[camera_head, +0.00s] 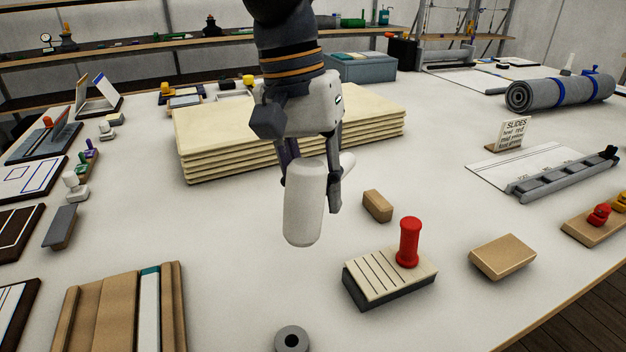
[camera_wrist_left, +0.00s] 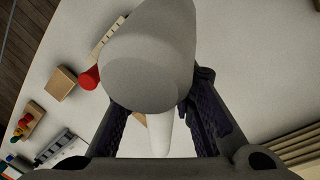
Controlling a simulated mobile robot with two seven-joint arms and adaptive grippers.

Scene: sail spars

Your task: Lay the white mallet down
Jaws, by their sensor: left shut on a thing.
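The white mallet (camera_head: 303,206) is in my left gripper (camera_head: 312,195), above the table in the middle of the head view. Its thick cylindrical head hangs down toward the viewer. A narrower white part (camera_head: 347,161) shows behind the fingers. In the left wrist view the mallet head (camera_wrist_left: 150,60) fills the top middle, and the thinner handle (camera_wrist_left: 160,133) runs down between the dark fingers of the gripper (camera_wrist_left: 165,120). I cannot tell for certain whether the head touches the table. My right gripper is in neither view.
A stack of cream sheets (camera_head: 225,156) lies behind the gripper. A small brown block (camera_head: 377,206), a slatted block (camera_head: 390,281) with a red peg (camera_head: 409,243), a tan block (camera_head: 503,257) and a grey ring (camera_head: 292,339) are nearby. The white table (camera_head: 230,240) is bare left of the mallet.

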